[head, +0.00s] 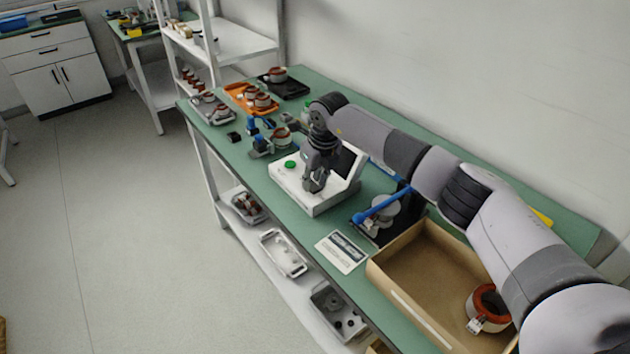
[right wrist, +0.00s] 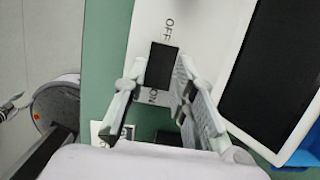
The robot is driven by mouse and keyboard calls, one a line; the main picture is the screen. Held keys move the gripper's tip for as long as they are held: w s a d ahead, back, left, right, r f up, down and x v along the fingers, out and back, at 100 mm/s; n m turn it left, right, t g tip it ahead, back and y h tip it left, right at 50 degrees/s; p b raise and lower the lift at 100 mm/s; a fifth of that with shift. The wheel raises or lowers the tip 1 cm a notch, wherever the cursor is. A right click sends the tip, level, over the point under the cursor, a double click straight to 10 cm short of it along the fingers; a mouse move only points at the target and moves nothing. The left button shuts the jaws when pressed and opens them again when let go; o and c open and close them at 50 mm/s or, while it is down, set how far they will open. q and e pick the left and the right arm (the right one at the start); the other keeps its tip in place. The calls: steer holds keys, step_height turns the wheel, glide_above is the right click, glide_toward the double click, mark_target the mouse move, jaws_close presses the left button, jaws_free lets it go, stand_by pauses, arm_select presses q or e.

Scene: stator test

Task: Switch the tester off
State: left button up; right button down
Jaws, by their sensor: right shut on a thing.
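The tester (head: 318,204) is a white box with a green button and a dark screen, in the middle of the green bench. In the right wrist view, its white top (right wrist: 205,25) carries a black rocker switch (right wrist: 162,66) between the letters OFF and ON. My right gripper (head: 315,186) points down over the tester. In the right wrist view its fingers (right wrist: 161,70) lie on both sides of the switch and are shut on it. The fingers partly cover the ON mark. In the head view the gripper hides the switch.
A blue-handled device (head: 380,207) stands right of the tester. A cardboard box (head: 410,305) with a stator (head: 488,308) is nearer. A label card (head: 341,252) lies at the front edge. Orange (head: 237,90), grey (head: 222,119) and black (head: 296,90) trays stand at the far end.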

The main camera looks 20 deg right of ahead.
mark_target(317, 189)
steer(key=shift+w+g, duration=0.15)
steer(key=shift+g, duration=0.25)
steer(key=c, duration=1.3)
jaws_free()
steer(key=shift+r, duration=0.2)
steer(key=r, duration=0.4)
steer(key=s+r, duration=0.1)
steer(key=r, duration=0.6)
steer(key=shift+s+d+r, duration=0.25)
steer(key=shift+r, duration=0.1)
